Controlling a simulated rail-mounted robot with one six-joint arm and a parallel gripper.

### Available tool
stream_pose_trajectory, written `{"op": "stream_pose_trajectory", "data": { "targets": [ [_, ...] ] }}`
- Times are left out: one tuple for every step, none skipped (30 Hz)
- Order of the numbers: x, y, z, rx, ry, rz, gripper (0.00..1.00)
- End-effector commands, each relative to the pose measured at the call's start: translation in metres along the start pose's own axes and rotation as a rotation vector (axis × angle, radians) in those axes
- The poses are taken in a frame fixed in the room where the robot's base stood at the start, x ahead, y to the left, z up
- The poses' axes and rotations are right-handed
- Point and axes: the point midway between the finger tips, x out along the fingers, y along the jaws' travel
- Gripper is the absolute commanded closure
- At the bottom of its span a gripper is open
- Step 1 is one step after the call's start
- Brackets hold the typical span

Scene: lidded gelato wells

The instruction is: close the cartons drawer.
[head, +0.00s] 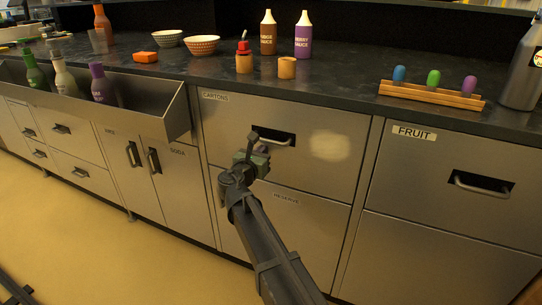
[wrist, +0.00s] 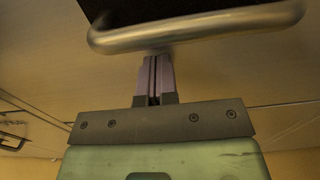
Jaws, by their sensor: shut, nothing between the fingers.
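The cartons drawer (head: 227,125) is a steel front labelled CARTONS, under the counter in the middle of the head view. It looks flush or nearly flush with the cabinet; a small gap cannot be ruled out. Its bar handle (head: 284,143) crosses a dark recess, and the handle also shows across the top of the wrist view (wrist: 200,30). My gripper (head: 263,150) is in front of the drawer, by the left end of the handle. In the wrist view my gripper (wrist: 155,64) has its fingers together and empty, tips at the bar's lower edge. Contact is unclear.
The reserve front (head: 295,225) is below and the fruit drawer (head: 455,175) is to the right, both looking shut. A steel bottle trough (head: 150,120) juts out at the left. Bowls, bottles and an orange rack (head: 430,95) stand on the counter.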

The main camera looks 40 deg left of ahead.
Motion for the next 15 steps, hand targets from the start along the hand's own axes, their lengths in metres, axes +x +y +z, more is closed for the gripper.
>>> {"op": "stream_pose_trajectory", "data": {
  "targets": [
    [0.000, -0.001, 0.000, 0.000, 0.000, 0.000, 1.00],
    [0.000, -0.001, 0.000, 0.000, 0.000, 0.000, 1.00],
    [0.000, -0.001, 0.000, 0.000, 0.000, -0.001, 1.00],
    [-0.001, -0.001, 0.000, 0.000, 0.000, -0.001, 1.00],
    [-0.001, -0.001, 0.000, 0.000, 0.000, -0.001, 1.00],
    [-0.004, -0.002, 0.000, 0.000, 0.000, -0.001, 1.00],
    [-0.006, -0.003, 0.000, 0.000, 0.000, -0.002, 1.00],
    [-0.009, -0.004, 0.000, 0.000, 0.000, -0.002, 1.00],
    [-0.015, -0.005, 0.000, 0.000, 0.000, -0.004, 1.00],
    [-0.021, -0.007, 0.000, 0.000, 0.000, -0.006, 1.00],
    [-0.027, -0.009, 0.000, 0.000, 0.000, -0.009, 1.00],
    [-0.036, -0.011, 0.000, 0.000, 0.000, -0.012, 1.00],
    [-0.045, -0.011, 0.000, 0.000, 0.000, -0.011, 1.00],
    [-0.054, -0.011, 0.000, 0.000, 0.000, -0.011, 1.00],
    [-0.067, -0.011, 0.000, 0.000, 0.000, -0.011, 1.00]
  ]
}}
